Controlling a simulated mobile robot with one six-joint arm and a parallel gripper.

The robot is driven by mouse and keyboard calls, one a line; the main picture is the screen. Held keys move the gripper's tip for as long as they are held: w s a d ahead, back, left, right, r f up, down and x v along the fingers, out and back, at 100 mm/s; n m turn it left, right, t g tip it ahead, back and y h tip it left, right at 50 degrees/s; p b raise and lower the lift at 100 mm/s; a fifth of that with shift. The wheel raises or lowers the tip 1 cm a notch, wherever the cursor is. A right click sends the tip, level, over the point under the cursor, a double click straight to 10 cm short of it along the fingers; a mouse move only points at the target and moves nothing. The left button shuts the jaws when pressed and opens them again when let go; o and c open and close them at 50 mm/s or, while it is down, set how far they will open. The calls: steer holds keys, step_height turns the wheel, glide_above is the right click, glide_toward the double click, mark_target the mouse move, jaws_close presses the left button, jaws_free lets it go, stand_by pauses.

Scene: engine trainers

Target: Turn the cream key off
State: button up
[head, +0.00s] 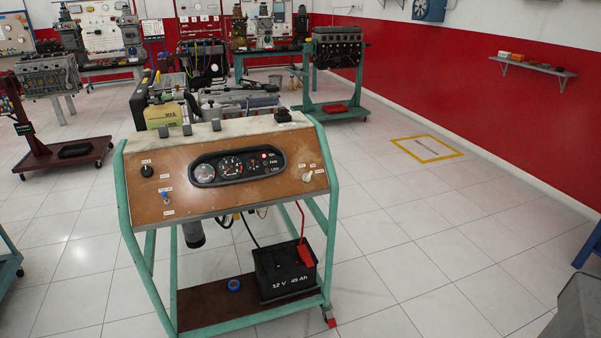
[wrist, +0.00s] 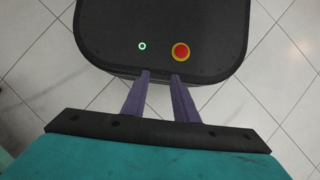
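The cream key (head: 307,177) sits at the right side of the brown dash panel (head: 230,205) on the green-framed engine trainer. Small white labels surround it; they are too small to read, and its exact setting is hard to tell. A small red light (head: 264,156) glows at the right of the gauge cluster (head: 238,165). My gripper (wrist: 160,74) shows only in the wrist view, with its two purple fingers apart and nothing between them. It points down over my own dark base, away from the key. The head view does not show it.
The panel also carries a black knob (head: 147,171) and a blue-tipped switch (head: 165,197). A black battery (head: 285,268) with a red clamp stands on the lower shelf beside a blue tape roll (head: 234,285). Tiled floor is clear to the right; a grey object (head: 580,310) stands at lower right.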

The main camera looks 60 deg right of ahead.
steer(key=shift+w, duration=0.2)
steer(key=w+d+r+m+t+y+p, duration=0.1)
steer(key=w+d+r+m+t, duration=0.1)
steer(key=w+d+r, duration=0.55)
steer(key=w+d+r+m+t+y+p, duration=0.1)
steer(key=w+d+r+m, duration=0.3)
steer(key=w, duration=0.6)
steer(key=w+d+r+m+t, duration=0.1)
steer(key=w+d+r, duration=0.2)
steer(key=d+r, duration=0.3)
steer(key=w+d+r+m+t+p, duration=0.1)
steer(key=w+d+r+t, duration=0.15)
steer(key=d, duration=0.55)
steer(key=w+d+r+m+t, duration=0.1)
steer(key=w+d+r, duration=0.2)
steer(key=d+r, duration=0.25)
steer(key=s+d+r+m+t+h+p, duration=0.1)
steer(key=s+d+r+m+t+p, duration=0.15)
steer(key=d+r, duration=1.6)
steer(key=s+d+r+m+t+h, duration=0.1)
steer(key=s+d+r, duration=0.5)
steer(key=d+r, duration=0.2)
steer(key=s+d+r+m+t+h, duration=0.1)
steer(key=s+d+r+h, duration=0.1)
steer(key=s+d+r, duration=0.4)
steer(key=d+r, duration=0.3)
steer(key=r, duration=0.2)
steer(key=shift+s+m, duration=0.25)
steer(key=shift+m, duration=0.1)
